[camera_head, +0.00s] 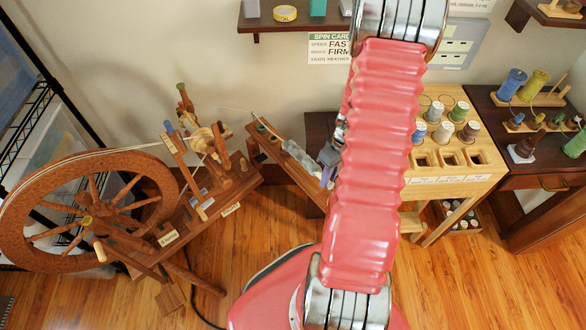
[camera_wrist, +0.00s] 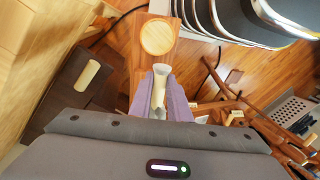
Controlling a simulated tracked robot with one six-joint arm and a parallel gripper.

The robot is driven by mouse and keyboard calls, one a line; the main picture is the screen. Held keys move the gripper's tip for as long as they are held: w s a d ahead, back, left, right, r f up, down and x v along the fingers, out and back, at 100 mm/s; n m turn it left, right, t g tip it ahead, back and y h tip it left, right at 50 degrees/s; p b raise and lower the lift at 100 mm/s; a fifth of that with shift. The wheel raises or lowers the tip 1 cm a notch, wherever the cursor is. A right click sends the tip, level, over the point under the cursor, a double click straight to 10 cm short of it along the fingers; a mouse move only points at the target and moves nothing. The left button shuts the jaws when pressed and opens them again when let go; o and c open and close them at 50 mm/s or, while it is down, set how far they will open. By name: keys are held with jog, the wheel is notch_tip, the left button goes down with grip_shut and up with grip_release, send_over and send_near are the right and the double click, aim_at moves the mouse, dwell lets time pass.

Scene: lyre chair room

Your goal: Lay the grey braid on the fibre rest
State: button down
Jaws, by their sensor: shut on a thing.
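The grey braid (camera_head: 300,158) shows in the head view as a pale grey, lumpy length, left of my gripper (camera_head: 328,170). It appears over a slanting wooden plank (camera_head: 267,148), perhaps the fibre rest; I cannot tell whether they touch. My arm hides part of this area. In the wrist view, the lavender fingers of my gripper (camera_wrist: 160,102) are shut on a narrow pale piece with a flared end, which looks like the braid (camera_wrist: 160,74). Beyond it is a brown board (camera_wrist: 140,63) with a round pale disc (camera_wrist: 157,37).
A spinning wheel (camera_head: 85,162) stands at the left, its wooden frame reaching towards the plank. A pale wooden stand (camera_head: 478,185) with spools is right of my arm, and a dark table (camera_head: 555,180) further right. Wood floor (camera_head: 470,275) is open in front.

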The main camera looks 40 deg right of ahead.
jog(key=shift+f, duration=0.15)
dwell(0.3)
jog(key=shift+f, duration=0.75)
jog(key=shift+f, duration=0.15)
jog(key=shift+f, duration=0.25)
jog(key=c, duration=1.6)
grip_release()
jog(key=shift+d+r, duration=0.1)
jog(key=d+r, duration=0.1)
jog(key=r, duration=0.8)
jog(key=d+r, duration=0.1)
jog(key=r, duration=0.3)
jog(key=shift+s+d+r, duration=0.15)
jog(key=shift+d, duration=0.15)
